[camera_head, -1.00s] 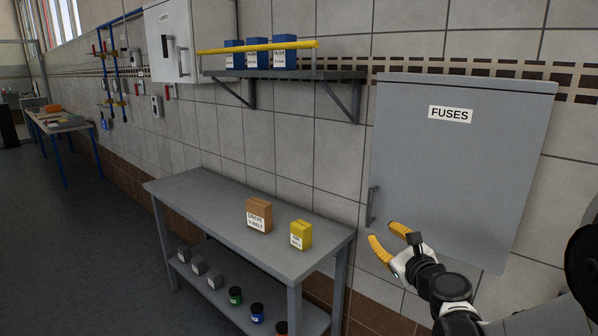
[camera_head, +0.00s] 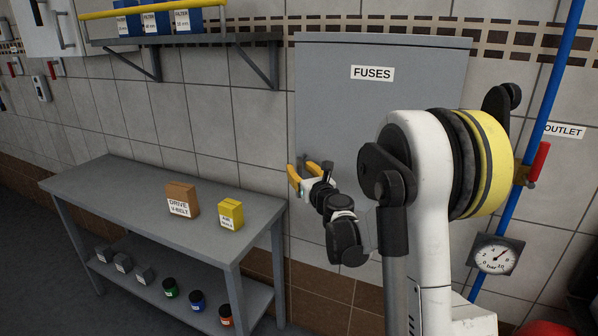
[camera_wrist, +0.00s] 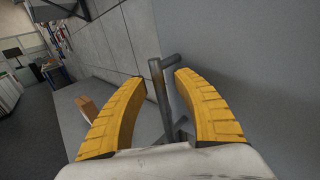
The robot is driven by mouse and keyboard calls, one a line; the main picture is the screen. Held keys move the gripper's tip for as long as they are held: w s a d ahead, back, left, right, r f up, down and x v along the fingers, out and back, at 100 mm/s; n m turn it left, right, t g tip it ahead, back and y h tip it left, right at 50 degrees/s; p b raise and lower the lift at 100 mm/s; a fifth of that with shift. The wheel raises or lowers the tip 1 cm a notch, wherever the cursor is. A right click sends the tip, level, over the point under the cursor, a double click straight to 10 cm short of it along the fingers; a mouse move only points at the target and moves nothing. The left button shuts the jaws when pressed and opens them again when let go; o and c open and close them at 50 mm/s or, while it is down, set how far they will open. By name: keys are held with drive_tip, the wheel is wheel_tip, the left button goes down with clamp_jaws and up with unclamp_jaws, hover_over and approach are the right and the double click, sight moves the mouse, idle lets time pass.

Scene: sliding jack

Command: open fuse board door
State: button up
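The grey fuse board door (camera_head: 430,75), labelled FUSES, is on the wall and looks shut. Its bar handle (camera_wrist: 159,95) is at the door's left edge. In the wrist view my gripper (camera_wrist: 160,82) has its two yellow fingers apart, with the handle between them and gaps visible on both sides. In the head view my gripper (camera_head: 306,176) is at the lower left of the door and covers most of the handle. My arm hides the door's lower right part.
A grey bench (camera_head: 105,183) with a brown box (camera_head: 182,199) and a yellow box (camera_head: 230,214) stands left of the door. A shelf (camera_head: 190,40) is above it. A blue pipe with a red-handled valve (camera_head: 538,162) and a gauge (camera_head: 495,254) are at the right.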

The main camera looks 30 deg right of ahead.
drive_tip(key=shift+w, duration=0.2)
drive_tip(key=shift+c, duration=0.4)
clamp_jaws()
drive_tip(key=shift+s+a, duration=0.1)
